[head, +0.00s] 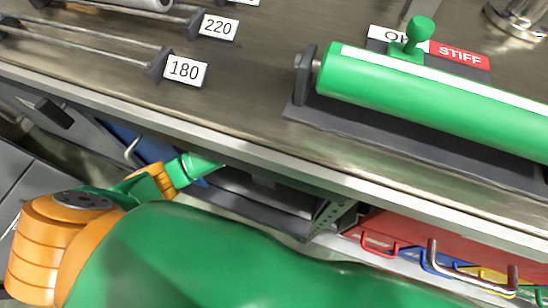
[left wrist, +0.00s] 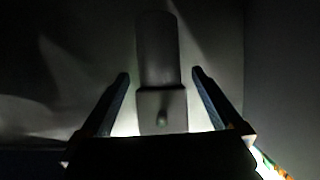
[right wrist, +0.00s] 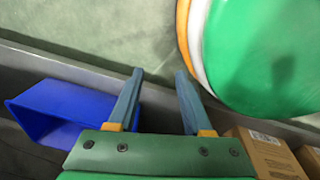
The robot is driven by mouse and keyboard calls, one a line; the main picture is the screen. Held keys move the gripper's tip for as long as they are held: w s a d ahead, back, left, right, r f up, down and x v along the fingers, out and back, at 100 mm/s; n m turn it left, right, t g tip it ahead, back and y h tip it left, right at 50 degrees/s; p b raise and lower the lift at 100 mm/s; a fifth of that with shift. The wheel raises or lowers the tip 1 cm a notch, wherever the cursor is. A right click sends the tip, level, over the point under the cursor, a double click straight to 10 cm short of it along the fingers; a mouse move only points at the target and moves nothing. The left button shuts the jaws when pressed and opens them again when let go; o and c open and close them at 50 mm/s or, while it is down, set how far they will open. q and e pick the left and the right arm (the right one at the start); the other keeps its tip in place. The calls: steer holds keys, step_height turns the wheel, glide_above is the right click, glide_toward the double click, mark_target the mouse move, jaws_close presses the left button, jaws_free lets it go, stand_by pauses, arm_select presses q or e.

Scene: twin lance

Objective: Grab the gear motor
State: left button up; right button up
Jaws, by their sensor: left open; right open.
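A grey cylinder with a wider block and a short stub at its near end, which looks like the gear motor (left wrist: 158,50), stands out in the dim left wrist view. My left gripper (left wrist: 160,75) is open, with one finger on each side of the motor's near part. Gaps show between the fingers and the motor. In the head view my arm reaches under the bench edge, and the motor is hidden there. My right gripper (right wrist: 159,74) is open and empty, away from the motor.
The bench (head: 240,110) carries a green cylinder (head: 430,100) on a dark base and rods with labels "220" and "180" (head: 185,70). Red drawers or bins (head: 440,240) with handles are below. A blue bin (right wrist: 65,108) and cardboard boxes (right wrist: 265,150) lie near my right gripper.

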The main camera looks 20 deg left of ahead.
arm_select(q)
steer(key=b+x, duration=0.2)
steer(key=x, duration=0.4)
steer(key=shift+s+a, duration=0.1)
steer(key=shift+s, duration=0.05)
steer(key=shift+c, duration=0.4)
jaws_close()
steer(key=shift+r, duration=0.1)
arm_select(e)
steer(key=shift+w+d+f, duration=0.3)
steer(key=shift+d+f, duration=0.05)
steer(key=shift+f, duration=0.15)
steer(key=shift+w+d+f, duration=0.3)
steer(key=shift+f, duration=0.15)
